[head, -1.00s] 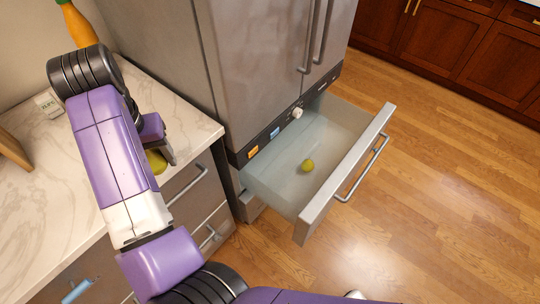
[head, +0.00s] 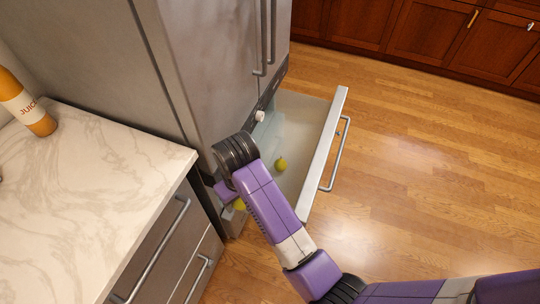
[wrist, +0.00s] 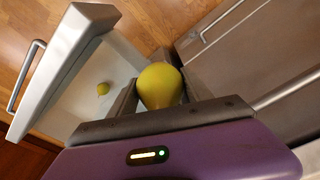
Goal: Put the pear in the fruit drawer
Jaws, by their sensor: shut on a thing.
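The yellow-green pear (wrist: 160,84) is between the two fingers of my gripper (wrist: 161,96) in the wrist view; the fingers are shut on it. In the head view a bit of the pear (head: 239,204) shows under my gripper (head: 232,197), partly hidden by my arm. The fruit drawer (head: 325,150) is pulled out from the bottom of the fridge, and its grey front (wrist: 57,70) also shows in the wrist view. My gripper is above the drawer's near left side; its exact height is unclear. A small yellow fruit (head: 281,164) lies inside the drawer.
The steel fridge (head: 215,75) stands behind the drawer. Wooden floor (head: 430,170) is clear at right, with brown cabinets (head: 430,40) beyond.

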